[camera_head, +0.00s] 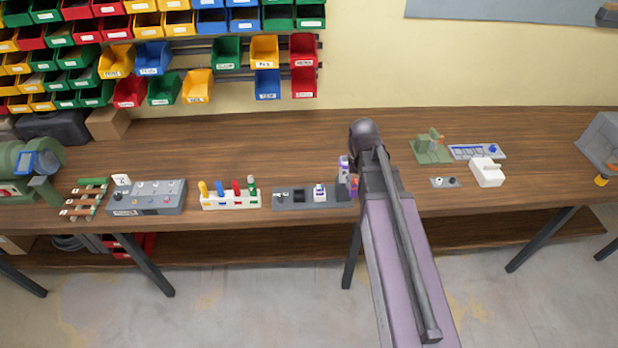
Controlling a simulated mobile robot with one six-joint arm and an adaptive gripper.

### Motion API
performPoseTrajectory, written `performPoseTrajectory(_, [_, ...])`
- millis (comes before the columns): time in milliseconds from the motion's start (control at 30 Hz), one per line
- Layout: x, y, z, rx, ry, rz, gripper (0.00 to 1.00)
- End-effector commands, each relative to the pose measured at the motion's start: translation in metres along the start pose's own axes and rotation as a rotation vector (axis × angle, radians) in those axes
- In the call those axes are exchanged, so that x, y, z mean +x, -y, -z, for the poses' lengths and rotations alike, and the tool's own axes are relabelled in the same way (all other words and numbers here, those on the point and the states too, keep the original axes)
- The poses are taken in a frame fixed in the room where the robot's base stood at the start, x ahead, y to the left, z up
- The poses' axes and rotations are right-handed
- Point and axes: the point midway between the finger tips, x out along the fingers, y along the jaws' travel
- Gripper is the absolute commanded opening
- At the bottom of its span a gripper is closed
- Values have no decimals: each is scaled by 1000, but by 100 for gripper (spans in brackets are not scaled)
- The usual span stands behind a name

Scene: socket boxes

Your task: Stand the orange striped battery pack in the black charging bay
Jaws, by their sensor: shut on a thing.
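My gripper (352,187) is at the right end of a long grey charging block, partly hidden by my own arm. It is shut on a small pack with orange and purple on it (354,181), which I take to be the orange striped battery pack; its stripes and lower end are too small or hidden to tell. A black bay (298,195) on the grey block (283,202) looks empty. A white and purple pack (319,192) stands to its right. Another purple and white piece (343,163) shows beside my gripper; its base is hidden.
To the left stand a white rack of coloured pegs (230,199) and a grey box with knobs (147,198). To the right are a green fixture (431,147) and a white block (487,172). The wooden bench (240,140) is clear behind the grey block.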

Motion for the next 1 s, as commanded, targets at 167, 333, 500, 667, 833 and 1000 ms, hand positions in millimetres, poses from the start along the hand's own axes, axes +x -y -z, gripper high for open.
performPoseTrajectory(167, [30,0,0,0,0,0,4])
performPoseTrajectory(333, [49,0,0,0,0,0,4])
performPoseTrajectory(500, [58,0,0,0,0,0,4])
performPoseTrajectory(667, [58,0,0,0,0,0,4])
performPoseTrajectory(833, [57,0,0,0,0,0,4])
performPoseTrajectory(1000, [57,0,0,0,0,0,4])
